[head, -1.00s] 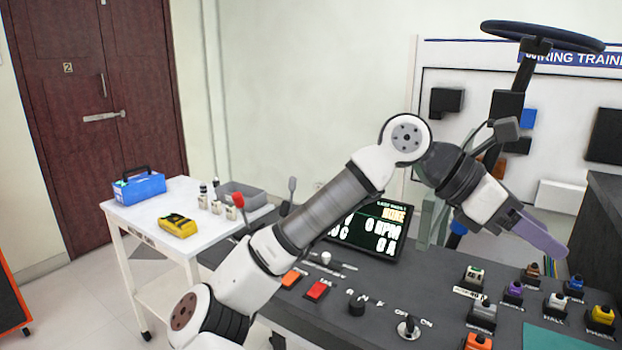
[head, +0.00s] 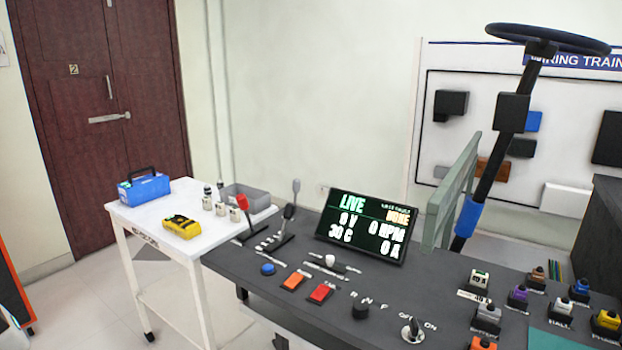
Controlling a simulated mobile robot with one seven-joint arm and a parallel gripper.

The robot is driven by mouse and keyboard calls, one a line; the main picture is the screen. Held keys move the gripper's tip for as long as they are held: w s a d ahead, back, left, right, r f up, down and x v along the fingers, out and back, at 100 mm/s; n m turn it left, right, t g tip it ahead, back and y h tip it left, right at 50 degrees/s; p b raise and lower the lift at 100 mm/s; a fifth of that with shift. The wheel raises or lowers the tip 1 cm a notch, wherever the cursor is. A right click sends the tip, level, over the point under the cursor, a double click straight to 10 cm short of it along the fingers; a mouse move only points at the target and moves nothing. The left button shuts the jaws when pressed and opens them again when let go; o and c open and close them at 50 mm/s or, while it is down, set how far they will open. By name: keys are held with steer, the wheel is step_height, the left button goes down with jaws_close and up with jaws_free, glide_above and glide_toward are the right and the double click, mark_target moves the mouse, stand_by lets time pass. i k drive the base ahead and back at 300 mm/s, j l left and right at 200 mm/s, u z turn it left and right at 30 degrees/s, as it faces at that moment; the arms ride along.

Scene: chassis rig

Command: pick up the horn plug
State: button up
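Several small plugs in holders stand at the right of the dark bench: a white one (head: 479,281), a purple one (head: 518,297), a brown one (head: 537,278), a grey one (head: 487,317), another white one (head: 560,310), a blue one (head: 579,289), a yellow one (head: 606,322) and an orange one (head: 482,344), cut by the lower edge. Most labels are too small to read, so I cannot tell which is the horn plug. My gripper is out of view.
The dark bench (head: 440,290) carries a display (head: 362,228), levers, buttons and a key switch (head: 412,331). A steering wheel (head: 547,40) on a slanted column rises behind the plugs. A white cart (head: 150,211) holds a blue toolbox (head: 144,188) and yellow meter (head: 181,227).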

mark_target(582, 286)
steer(key=z, duration=1.35)
steer(key=i+l+u, duration=0.25)
steer(key=l+u, duration=0.15)
steer(key=l, duration=0.9)
steer(key=l+u, duration=0.45)
steer(key=l, duration=0.9)
steer(key=i+l+u, duration=0.1)
steer(key=i+l, duration=0.25)
steer(key=i, duration=0.7)
